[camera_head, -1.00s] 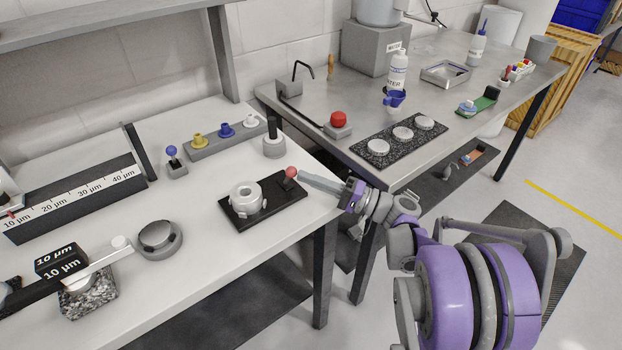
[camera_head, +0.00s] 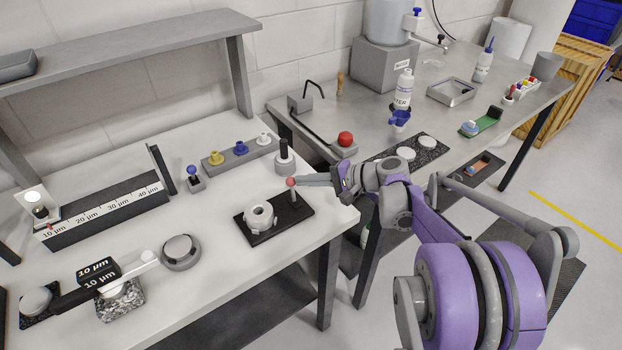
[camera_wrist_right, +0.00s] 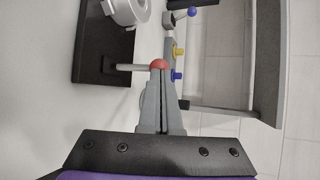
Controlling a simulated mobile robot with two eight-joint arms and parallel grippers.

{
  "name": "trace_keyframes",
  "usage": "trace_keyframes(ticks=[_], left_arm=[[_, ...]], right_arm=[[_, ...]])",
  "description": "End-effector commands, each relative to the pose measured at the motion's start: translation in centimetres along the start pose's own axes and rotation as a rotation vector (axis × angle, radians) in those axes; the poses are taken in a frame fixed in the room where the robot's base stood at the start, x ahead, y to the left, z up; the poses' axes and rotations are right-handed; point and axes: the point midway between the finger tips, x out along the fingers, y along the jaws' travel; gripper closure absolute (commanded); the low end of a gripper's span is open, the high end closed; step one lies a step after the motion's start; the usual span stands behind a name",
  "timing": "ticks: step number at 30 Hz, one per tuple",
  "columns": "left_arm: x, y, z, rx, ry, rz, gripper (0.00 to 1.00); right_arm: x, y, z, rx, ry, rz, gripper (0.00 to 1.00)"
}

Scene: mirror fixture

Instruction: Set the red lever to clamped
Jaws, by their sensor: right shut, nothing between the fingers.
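The red lever is a grey stalk with a red ball knob (camera_head: 291,182), standing roughly upright on a black base plate (camera_head: 298,222). A round grey metal fixture (camera_head: 260,217) sits on the same plate, to the lever's left. My right gripper (camera_head: 303,181) is shut and empty, coming from the right with its fingertips at the red ball. In the right wrist view the shut fingers (camera_wrist_right: 159,82) end right at the red ball (camera_wrist_right: 158,64), seemingly touching it. No clamped label is readable. My left gripper is not in view.
A black post on a grey base (camera_head: 284,160) stands behind the plate. A grey strip with coloured knobs (camera_head: 240,154) lies further back. A round grey disc (camera_head: 181,251) is to the left. The second table (camera_head: 440,122) with a red button (camera_head: 345,139) stands right.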

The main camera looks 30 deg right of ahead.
Motion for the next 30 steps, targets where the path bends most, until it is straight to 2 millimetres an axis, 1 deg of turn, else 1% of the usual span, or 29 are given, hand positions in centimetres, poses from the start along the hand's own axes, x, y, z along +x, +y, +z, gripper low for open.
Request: trace_keyframes(ticks=[1,5,7,12,24,30], left_arm=[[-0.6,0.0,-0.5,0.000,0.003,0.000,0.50],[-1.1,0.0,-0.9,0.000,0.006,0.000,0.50],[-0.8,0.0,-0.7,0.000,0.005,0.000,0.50],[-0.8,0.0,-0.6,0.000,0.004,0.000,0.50],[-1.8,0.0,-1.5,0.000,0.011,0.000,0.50],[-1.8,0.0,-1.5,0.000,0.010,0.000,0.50]], right_arm=[[0.2,-0.7,-0.1,0.019,-0.002,0.032,1.00],[0.8,-0.9,-0.5,0.072,-0.002,0.114,1.00],[0.8,-0.6,-0.5,0.070,0.000,0.107,1.00],[0.8,-0.5,-0.5,0.069,-0.001,0.105,1.00],[0.2,-2.0,-0.1,0.067,-0.001,0.103,1.00],[0.2,-2.0,-0.1,0.068,-0.001,0.104,1.00]])
